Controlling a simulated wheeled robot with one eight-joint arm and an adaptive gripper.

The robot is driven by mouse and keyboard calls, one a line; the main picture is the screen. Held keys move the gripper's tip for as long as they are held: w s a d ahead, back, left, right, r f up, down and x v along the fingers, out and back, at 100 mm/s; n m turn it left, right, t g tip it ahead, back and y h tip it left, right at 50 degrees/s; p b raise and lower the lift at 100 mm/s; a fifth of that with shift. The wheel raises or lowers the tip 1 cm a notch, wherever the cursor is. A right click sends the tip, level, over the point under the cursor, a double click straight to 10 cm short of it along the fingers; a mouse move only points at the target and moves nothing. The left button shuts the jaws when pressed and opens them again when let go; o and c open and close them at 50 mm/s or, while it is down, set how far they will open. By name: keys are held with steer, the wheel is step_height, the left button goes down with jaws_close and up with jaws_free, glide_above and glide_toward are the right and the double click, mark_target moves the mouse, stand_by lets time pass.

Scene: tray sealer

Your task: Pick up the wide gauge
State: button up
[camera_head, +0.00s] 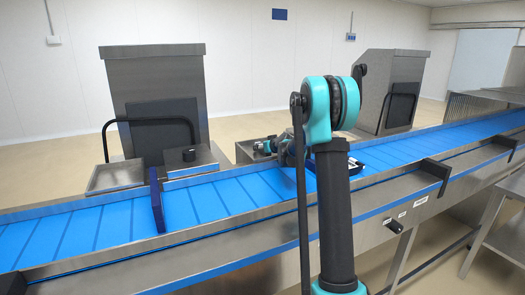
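I cannot tell for certain which thing is the wide gauge. A dark blue upright plate (157,205) stands across the blue conveyor belt at left centre. A small dark piece with a light edge (357,164) shows on the belt just right of my arm, partly hidden by it. My arm rises in the middle of the view and reaches over the belt.
The blue conveyor (95,224) runs from lower left to upper right, with raised metal side rails. Two steel machine housings (158,72) and (398,75) stand behind it. Black brackets (435,170) stick up on the near rail. A steel table (510,205) stands at right.

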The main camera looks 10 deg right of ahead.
steer(key=shift+c, duration=0.3)
jaws_close()
stand_by(0.3)
